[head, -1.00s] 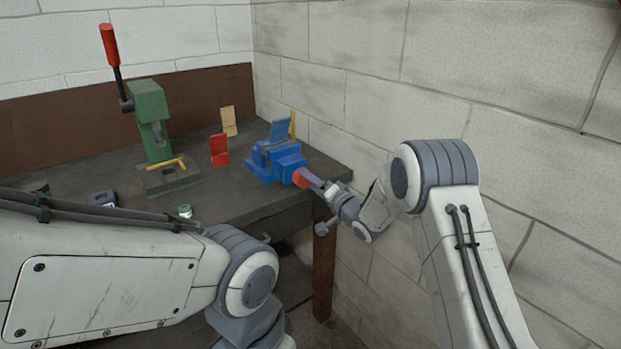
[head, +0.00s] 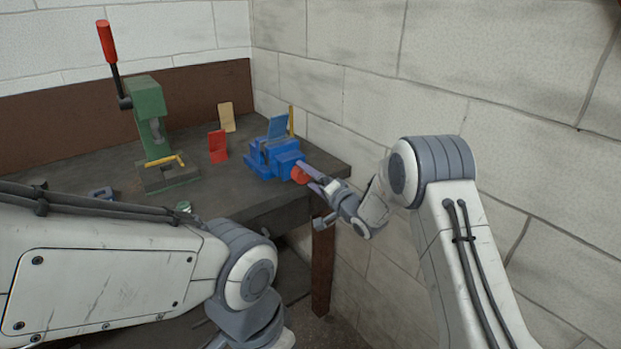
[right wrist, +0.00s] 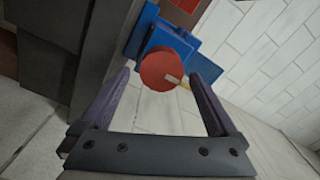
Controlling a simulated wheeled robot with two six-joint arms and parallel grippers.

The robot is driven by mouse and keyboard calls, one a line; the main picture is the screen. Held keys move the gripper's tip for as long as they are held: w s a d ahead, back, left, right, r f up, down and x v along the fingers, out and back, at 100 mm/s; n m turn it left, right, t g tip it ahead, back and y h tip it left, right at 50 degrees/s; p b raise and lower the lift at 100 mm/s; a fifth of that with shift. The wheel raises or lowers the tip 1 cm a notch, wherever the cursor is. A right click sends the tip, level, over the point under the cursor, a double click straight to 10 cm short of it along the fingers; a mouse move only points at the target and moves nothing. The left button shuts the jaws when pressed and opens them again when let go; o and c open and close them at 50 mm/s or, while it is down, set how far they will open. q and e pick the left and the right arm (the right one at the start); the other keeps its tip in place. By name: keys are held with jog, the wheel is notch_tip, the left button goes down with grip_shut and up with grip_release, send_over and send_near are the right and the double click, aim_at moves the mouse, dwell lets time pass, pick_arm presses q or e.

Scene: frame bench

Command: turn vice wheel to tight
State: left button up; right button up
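The blue vice (head: 272,158) sits at the right end of the dark bench. Its round red wheel (head: 299,173) faces my right arm. In the right wrist view the wheel (right wrist: 165,69) shows face-on, with a pale mark at its lower right rim. My right gripper (head: 307,176) is at the wheel; its two purple fingers (right wrist: 160,76) are spread, one on each side of the wheel. I cannot tell whether either finger touches it. My left arm crosses the lower left; its gripper is out of view.
On the bench (head: 235,193) stand a green press (head: 148,112) with a red-handled lever, a red bracket-like piece (head: 218,146) and a tan one (head: 226,117). A small can (head: 184,207) is near the front edge. A block wall (head: 450,90) runs close along the right.

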jog(key=b+v, duration=0.1)
jog(key=v, duration=0.9)
jog(key=shift+s, duration=0.15)
jog(key=shift+d, duration=0.1)
jog(key=s+a+r+n+g+h+p, duration=0.2)
jog(key=s+a+n+g+h, duration=0.1)
jog(key=s, duration=0.2)
jog(key=s+a+r+n+g+h+p, duration=0.1)
jog(key=s+a+n+g+h+p, duration=0.15)
jog(key=s, duration=0.35)
jog(key=s+d+r+n+g+h+p, duration=0.1)
jog(key=s+n+g, duration=0.3)
jog(key=s, duration=1.1)
jog(key=s+d+r+n+g+h+p, duration=0.1)
jog(key=s+g, duration=0.4)
jog(key=s, duration=1)
jog(key=d+n+h, duration=0.1)
jog(key=n+h, duration=0.1)
jog(key=shift+d+r+n, duration=0.3)
jog(key=shift+r+n, duration=0.05)
